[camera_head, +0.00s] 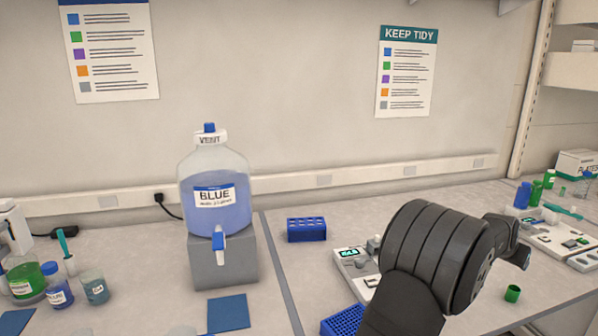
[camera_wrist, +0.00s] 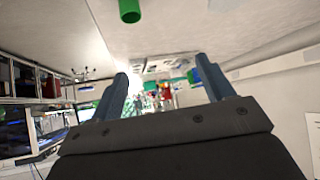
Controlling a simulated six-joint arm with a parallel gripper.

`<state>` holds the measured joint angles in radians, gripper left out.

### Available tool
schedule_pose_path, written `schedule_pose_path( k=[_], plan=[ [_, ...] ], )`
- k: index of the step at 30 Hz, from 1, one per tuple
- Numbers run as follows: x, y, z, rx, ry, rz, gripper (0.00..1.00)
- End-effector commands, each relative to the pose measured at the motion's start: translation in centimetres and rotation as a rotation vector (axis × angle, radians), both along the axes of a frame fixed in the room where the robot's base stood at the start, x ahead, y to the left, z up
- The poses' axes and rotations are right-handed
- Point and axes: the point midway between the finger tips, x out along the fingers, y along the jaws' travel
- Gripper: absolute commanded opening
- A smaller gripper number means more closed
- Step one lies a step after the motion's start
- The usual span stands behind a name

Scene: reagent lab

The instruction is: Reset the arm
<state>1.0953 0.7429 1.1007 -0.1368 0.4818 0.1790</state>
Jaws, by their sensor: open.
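My gripper (camera_wrist: 162,72) is open in the wrist view, with its two blue-grey fingers apart and nothing between them. In the head view my dark arm rises at the lower right and bends to the right over the bench. Its end points away, and the fingers are not clear there. A small green cup (camera_head: 512,293) stands on the bench below and near the end of my arm. A green cup also shows in the wrist view (camera_wrist: 130,10), apart from the fingers.
A BLUE carboy (camera_head: 215,195) sits on a grey block (camera_head: 222,262). A blue rack (camera_head: 306,230) and a small device (camera_head: 350,262) stand left of my arm. A blue crate (camera_head: 342,321) is partly hidden by it. Glassware (camera_head: 57,285) is at left; bottles (camera_head: 522,195) are at right.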

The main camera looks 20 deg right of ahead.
Motion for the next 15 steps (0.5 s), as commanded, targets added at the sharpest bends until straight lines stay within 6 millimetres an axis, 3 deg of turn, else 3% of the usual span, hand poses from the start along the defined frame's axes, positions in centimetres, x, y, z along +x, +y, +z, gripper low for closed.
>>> schedule_pose_path(
  k=[1,3,15],
  plan=[
    [-1.1,-0.1,0.7,-0.002,-0.002,-0.004,0.74],
    [0.8,0.6,1.3,-0.003,-0.001,0.019,0.74],
    [7.0,4.1,5.4,-0.003,-0.001,0.098,0.74]
  ],
)
